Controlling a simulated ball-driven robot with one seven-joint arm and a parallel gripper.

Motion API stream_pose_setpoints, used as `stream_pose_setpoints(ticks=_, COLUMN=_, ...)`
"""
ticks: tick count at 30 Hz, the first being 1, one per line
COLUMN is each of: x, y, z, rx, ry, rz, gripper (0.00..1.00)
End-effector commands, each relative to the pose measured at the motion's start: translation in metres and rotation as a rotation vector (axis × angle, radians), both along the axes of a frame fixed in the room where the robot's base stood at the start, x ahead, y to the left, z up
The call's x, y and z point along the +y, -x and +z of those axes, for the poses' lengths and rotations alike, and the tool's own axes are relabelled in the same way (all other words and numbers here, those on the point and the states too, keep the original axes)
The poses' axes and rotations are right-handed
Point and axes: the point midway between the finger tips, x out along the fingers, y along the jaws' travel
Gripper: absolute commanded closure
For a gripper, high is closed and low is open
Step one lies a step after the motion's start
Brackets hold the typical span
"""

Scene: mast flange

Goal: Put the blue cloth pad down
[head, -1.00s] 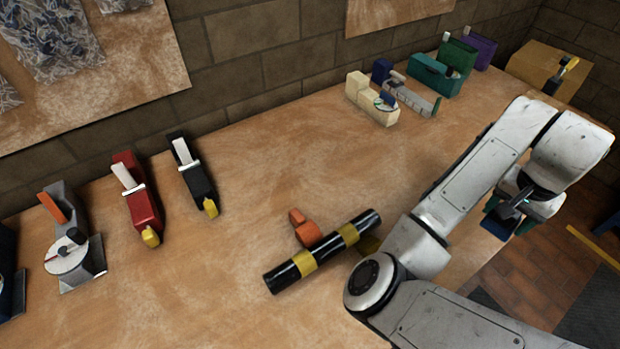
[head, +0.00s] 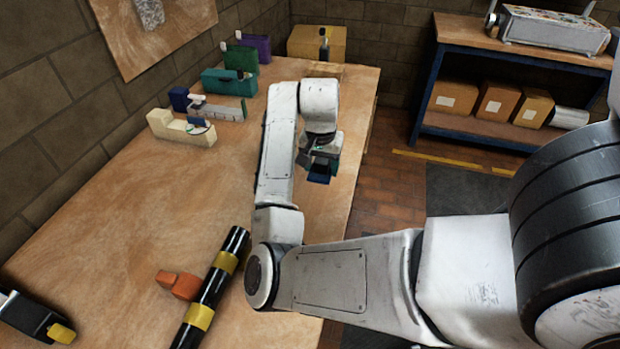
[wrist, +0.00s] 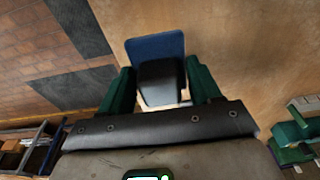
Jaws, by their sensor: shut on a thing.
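The blue cloth pad (wrist: 155,47) is in my gripper (wrist: 162,84), with a dark grey block-like part between the two green fingers. The fingers are shut on that part, and the flat blue part sticks out beyond it. In the head view my gripper (head: 318,160) hangs at the right edge of the workbench (head: 215,175), and the blue pad (head: 319,174) shows small and dark below it. The wrist view shows bare bench top beyond and right of the pad, and floor to its left. I cannot tell the pad's height over the bench.
A black tube with yellow bands (head: 212,290) and an orange object (head: 180,284) lie at the near part of the bench. A cream tool (head: 180,128) and a teal case (head: 229,82) stand along the wall. A shelf (head: 515,75) stands beyond the floor. Mid-bench is clear.

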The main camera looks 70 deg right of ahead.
Motion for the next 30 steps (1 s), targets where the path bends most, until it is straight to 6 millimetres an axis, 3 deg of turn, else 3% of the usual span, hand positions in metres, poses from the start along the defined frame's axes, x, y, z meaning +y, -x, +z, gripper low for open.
stream_pose_setpoints(ticks=3, x=-0.007, y=-0.014, z=-0.022, rx=0.003, ry=-0.004, rz=0.001, gripper=0.61)
stream_pose_setpoints(ticks=7, x=-0.013, y=-0.025, z=-0.036, rx=0.002, ry=-0.002, rz=0.000, gripper=0.61)
stream_pose_setpoints(ticks=13, x=-0.017, y=-0.034, z=-0.048, rx=0.001, ry=-0.003, rz=0.001, gripper=0.61)
stream_pose_setpoints(ticks=19, x=-0.017, y=-0.034, z=-0.073, rx=0.003, ry=-0.003, rz=0.000, gripper=0.61)
stream_pose_setpoints(ticks=30, x=-0.018, y=-0.033, z=-0.080, rx=0.002, ry=-0.001, rz=-0.001, gripper=0.61)
